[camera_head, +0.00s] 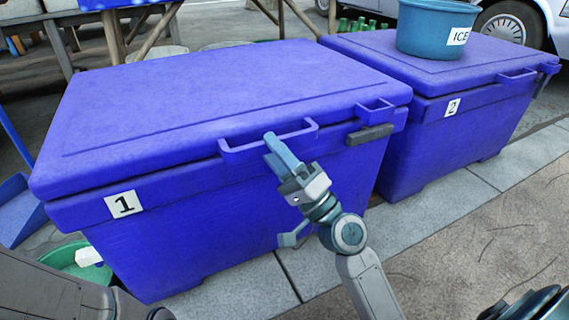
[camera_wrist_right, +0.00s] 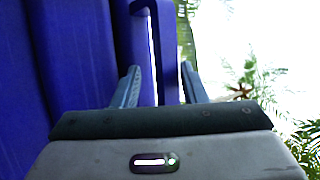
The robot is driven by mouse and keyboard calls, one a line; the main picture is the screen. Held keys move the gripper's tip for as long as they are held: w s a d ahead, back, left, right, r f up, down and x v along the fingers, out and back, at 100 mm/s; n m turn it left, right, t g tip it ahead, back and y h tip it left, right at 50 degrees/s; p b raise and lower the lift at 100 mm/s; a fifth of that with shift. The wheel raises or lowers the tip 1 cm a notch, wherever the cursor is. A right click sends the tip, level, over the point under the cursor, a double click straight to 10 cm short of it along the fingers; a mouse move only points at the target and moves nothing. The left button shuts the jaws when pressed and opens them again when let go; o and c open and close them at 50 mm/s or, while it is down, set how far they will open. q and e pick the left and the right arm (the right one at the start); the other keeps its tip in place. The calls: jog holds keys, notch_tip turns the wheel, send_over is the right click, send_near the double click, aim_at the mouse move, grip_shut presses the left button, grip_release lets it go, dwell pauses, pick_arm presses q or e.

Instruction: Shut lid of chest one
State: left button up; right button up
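Chest one (camera_head: 200,230) is a large blue cooler with a "1" label, in the left and middle of the head view. Its lid (camera_head: 220,90) lies down over the body with a thin dark seam along the front; I cannot tell whether a small gap is left. A blue handle (camera_head: 268,143) juts from the lid's front edge. My right gripper (camera_head: 276,150) is at this handle, its fingers pointing up and left. In the right wrist view the fingers (camera_wrist_right: 160,88) are apart, with a blue bar between them. Contact is unclear. My left gripper is out of view.
Chest two (camera_head: 440,135), blue with a shut-looking lid, stands at the right with a blue ICE tub (camera_head: 435,28) on top. A green basin (camera_head: 80,262) is at the lower left. A wooden-legged table (camera_head: 150,25) stands behind. Pavement (camera_head: 470,225) in front is clear.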

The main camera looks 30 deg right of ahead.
jog(key=v, duration=0.7)
jog(key=shift+f, duration=0.2)
dwell(0.4)
jog(key=shift+s, duration=0.15)
dwell(0.4)
